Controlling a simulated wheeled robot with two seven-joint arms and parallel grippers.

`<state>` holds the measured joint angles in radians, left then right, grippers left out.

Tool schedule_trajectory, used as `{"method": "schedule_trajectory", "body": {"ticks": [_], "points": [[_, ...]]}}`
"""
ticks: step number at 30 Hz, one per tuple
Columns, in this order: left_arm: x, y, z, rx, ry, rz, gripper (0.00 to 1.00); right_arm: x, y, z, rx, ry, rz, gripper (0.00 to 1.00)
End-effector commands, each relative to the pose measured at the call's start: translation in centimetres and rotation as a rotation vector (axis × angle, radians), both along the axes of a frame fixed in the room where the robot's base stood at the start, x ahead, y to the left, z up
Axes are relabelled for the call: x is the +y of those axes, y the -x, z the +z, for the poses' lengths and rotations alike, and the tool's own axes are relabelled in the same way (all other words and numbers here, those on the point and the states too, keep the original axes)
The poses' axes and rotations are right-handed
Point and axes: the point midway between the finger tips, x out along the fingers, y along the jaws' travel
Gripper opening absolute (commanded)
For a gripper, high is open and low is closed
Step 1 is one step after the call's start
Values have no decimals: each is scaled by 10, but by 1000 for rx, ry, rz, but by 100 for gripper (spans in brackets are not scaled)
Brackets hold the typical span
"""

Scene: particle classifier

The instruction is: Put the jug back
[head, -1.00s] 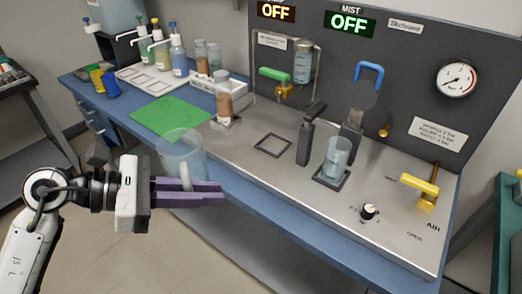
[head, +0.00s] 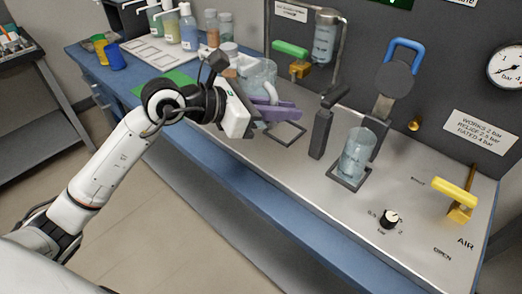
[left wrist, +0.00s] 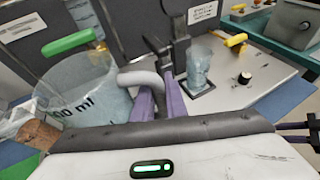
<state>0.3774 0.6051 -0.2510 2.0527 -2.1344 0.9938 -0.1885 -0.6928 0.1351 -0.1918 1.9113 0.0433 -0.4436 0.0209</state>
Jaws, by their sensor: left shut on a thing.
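The clear jug (head: 262,72) is partly hidden behind my left gripper (head: 280,112) in the head view. The gripper's purple fingers are shut on the jug's pale handle. In the left wrist view the jug (left wrist: 80,95) is at the left, with "ml" print on its wall and its handle between the fingers (left wrist: 162,100). The jug looks roughly upright, over the back left of the steel panel near an empty dark square frame (head: 287,137). I cannot tell whether its base touches anything. My right gripper is not in view.
A clear beaker (head: 357,155) stands in another square frame beside a dark post (head: 322,130). A green-handled valve (head: 290,50) is behind the jug. A cork (left wrist: 38,134) is close to the jug in the left wrist view. A green mat (head: 178,78) lies left.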

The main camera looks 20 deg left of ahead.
Motion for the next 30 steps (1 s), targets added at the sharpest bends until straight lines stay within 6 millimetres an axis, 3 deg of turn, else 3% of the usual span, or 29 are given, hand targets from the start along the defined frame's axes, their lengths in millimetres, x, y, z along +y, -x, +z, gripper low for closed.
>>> {"method": "schedule_trajectory", "body": {"ticks": [9,16,22,30], "points": [[-1,-2,-50,-1,1,4,0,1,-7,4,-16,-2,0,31],[-1,-2,-67,-3,1,4,0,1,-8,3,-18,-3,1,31],[-1,-2,-94,-1,1,4,0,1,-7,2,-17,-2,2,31],[-1,-2,-96,-6,0,4,0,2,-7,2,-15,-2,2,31]]}}
